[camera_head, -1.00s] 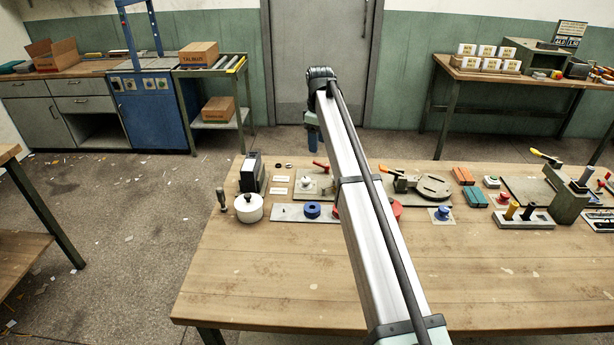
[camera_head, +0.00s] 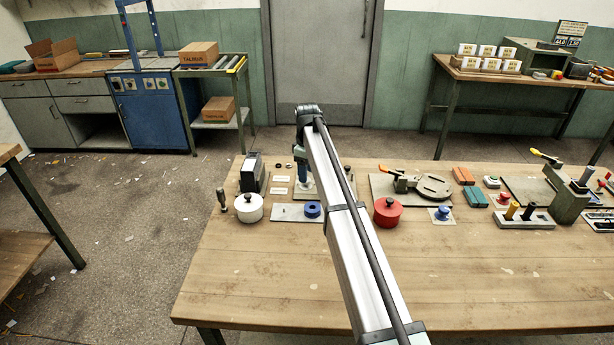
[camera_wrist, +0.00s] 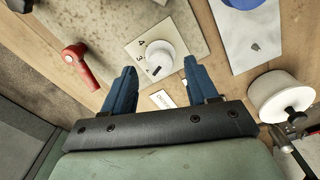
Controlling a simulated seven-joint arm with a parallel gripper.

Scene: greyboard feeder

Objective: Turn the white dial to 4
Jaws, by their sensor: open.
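The white dial (camera_wrist: 160,60) sits on a pale plate (camera_wrist: 190,25) in the wrist view. The printed 4 and 3 show beside its left edge; a further mark lies below it. I cannot make out which number the dial points at. My gripper (camera_wrist: 160,66) is open, its two blue fingers apart with the dial in the gap ahead of them. I cannot tell whether either finger touches it. In the head view my gripper (camera_head: 302,172) is low over the plate at the bench's back left, and my arm hides the dial.
A red handle (camera_wrist: 80,65) stands left of the dial in the wrist view. The bench's front (camera_head: 260,290) is clear.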

